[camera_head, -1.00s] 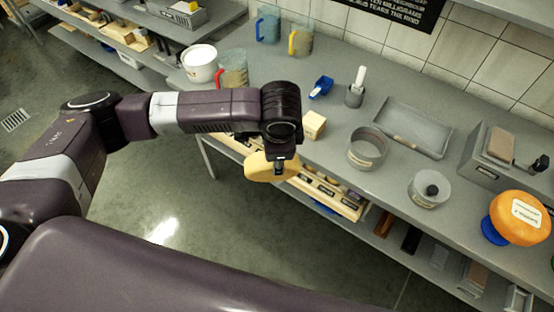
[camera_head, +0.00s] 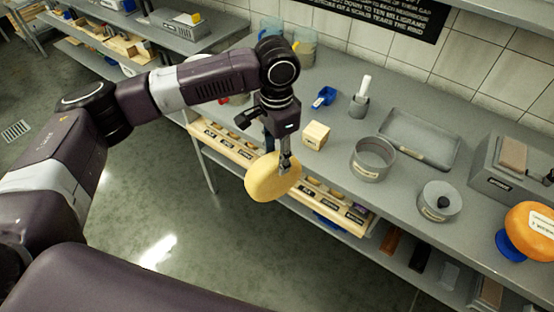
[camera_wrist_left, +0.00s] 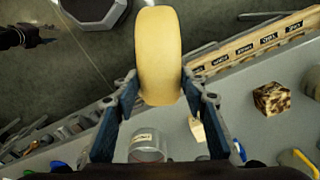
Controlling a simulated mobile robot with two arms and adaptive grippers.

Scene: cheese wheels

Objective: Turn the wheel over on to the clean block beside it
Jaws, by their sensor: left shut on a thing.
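My left gripper (camera_head: 285,160) is shut on the rim of a pale yellow cheese wheel (camera_head: 268,178). It holds the wheel tilted in the air, off the front edge of the bench. In the left wrist view the wheel (camera_wrist_left: 158,55) stands on edge between the fingers (camera_wrist_left: 157,88). A pale, clean-looking block (camera_head: 315,136) sits on the bench, right of the gripper and apart from the wheel. The wrist view also shows a dark-mottled block (camera_wrist_left: 271,98) on the bench. A dark shape at that view's upper left may be my right gripper (camera_wrist_left: 38,40); its fingers are unclear.
On the bench (camera_head: 330,165) stand a round grey tin (camera_head: 372,158), a shallow tray (camera_head: 420,138), a lidded pot (camera_head: 439,201), a holder (camera_head: 359,104) and a blue scoop (camera_head: 324,97). An orange wheel (camera_head: 530,232) rests on a blue stand at right. A labelled wooden rack (camera_head: 228,143) lies below the bench edge.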

